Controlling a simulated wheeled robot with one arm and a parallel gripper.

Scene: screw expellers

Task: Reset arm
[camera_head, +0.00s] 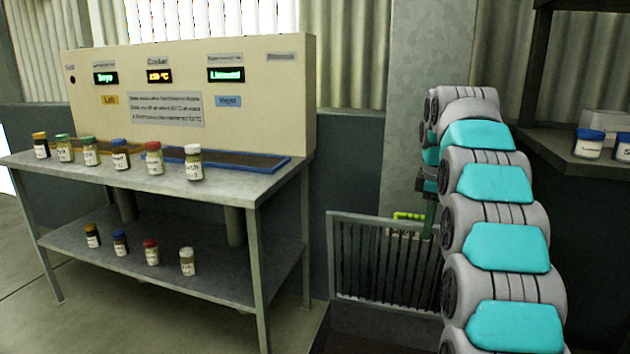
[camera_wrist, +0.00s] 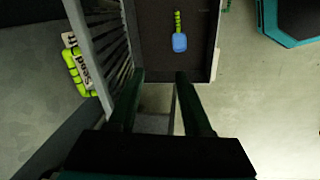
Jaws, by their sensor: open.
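My arm (camera_head: 508,249), grey with teal covers, rises along the right of the head view and bends over at its top. My gripper hangs down behind it, and only a dark green part of it shows in the head view; its fingertips are hard to make out there. In the wrist view my gripper (camera_wrist: 160,75) has its two dark green fingers apart, with nothing between them. It is above a slatted metal grate (camera_wrist: 107,35) and a dark-floored tray (camera_wrist: 158,62).
A blue-headed tool (camera_wrist: 179,42) with a green handle lies in the tray. A metal table (camera_head: 150,182) with several jars and a control panel (camera_head: 290,100) stands left. A shelf (camera_head: 560,150) with blue-lidded jars stands right.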

